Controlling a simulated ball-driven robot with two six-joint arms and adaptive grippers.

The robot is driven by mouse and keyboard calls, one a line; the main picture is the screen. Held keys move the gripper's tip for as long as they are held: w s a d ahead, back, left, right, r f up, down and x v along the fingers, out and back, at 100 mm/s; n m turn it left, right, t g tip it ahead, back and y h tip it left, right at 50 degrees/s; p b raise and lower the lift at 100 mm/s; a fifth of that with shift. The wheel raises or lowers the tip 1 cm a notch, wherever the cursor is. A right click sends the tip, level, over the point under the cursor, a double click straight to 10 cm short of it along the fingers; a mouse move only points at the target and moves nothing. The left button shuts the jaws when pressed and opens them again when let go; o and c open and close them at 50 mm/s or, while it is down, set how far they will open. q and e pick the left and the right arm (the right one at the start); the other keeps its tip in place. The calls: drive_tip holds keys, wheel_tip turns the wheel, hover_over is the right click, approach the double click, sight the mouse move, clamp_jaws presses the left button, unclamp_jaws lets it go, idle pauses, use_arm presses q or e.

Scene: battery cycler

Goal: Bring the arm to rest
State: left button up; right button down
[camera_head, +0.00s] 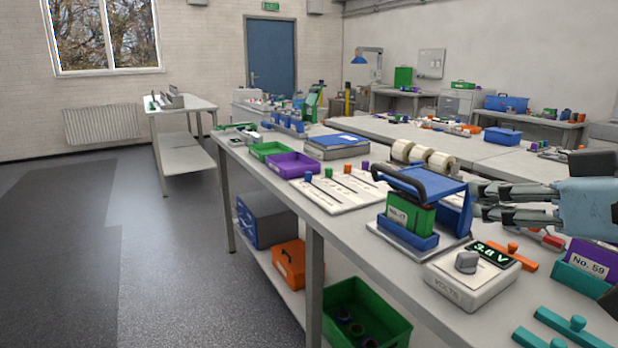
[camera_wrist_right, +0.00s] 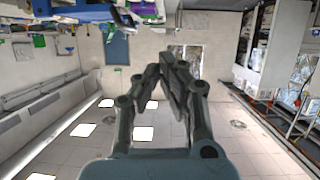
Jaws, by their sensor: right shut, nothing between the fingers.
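My right gripper (camera_head: 478,200) comes in from the right in the head view, above the workbench (camera_head: 300,165). Its fingers point left, close to the blue lid with a dark handle of the battery cycler (camera_head: 425,185). I cannot tell whether they touch it. A green block labelled "No. 17" or similar (camera_head: 408,213) sits in the cycler's blue base. In the right wrist view the fingers of the right gripper (camera_wrist_right: 165,72) are shut with nothing between them. My left gripper is not in view.
A voltmeter (camera_head: 470,277) reading 3.8 V stands in front of the cycler. A purple block labelled "No. 59" (camera_head: 588,262) and orange and teal pieces lie at the right. A white board with pegs (camera_head: 345,190), a purple tray (camera_head: 292,165) and a green tray (camera_head: 268,151) stand farther left.

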drive_tip(key=s+d+f+m+g+h, duration=0.3)
drive_tip(key=s+f+g+h, duration=0.15)
drive_tip(key=s+f, duration=0.7)
drive_tip(key=s+d+f+m+g+h, duration=0.25)
drive_tip(key=s+f+g, duration=0.25)
drive_tip(key=s+f, duration=0.6)
drive_tip(key=s+d+f+b, duration=0.1)
drive_tip(key=s+f, duration=0.1)
drive_tip(key=f, duration=1.2)
drive_tip(key=s+d+f+b, duration=0.1)
drive_tip(key=d+f, duration=0.1)
drive_tip(key=f, duration=1.2)
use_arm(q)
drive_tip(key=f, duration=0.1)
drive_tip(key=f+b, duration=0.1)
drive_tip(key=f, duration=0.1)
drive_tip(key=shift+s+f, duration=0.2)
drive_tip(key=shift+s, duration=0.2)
use_arm(e)
drive_tip(key=s+f+g, duration=0.2)
drive_tip(key=s+f, duration=1.4)
drive_tip(key=s, duration=0.1)
drive_tip(key=shift+s+d+f, duration=0.2)
drive_tip(key=shift+s+d, duration=0.15)
drive_tip(key=shift+d, duration=0.05)
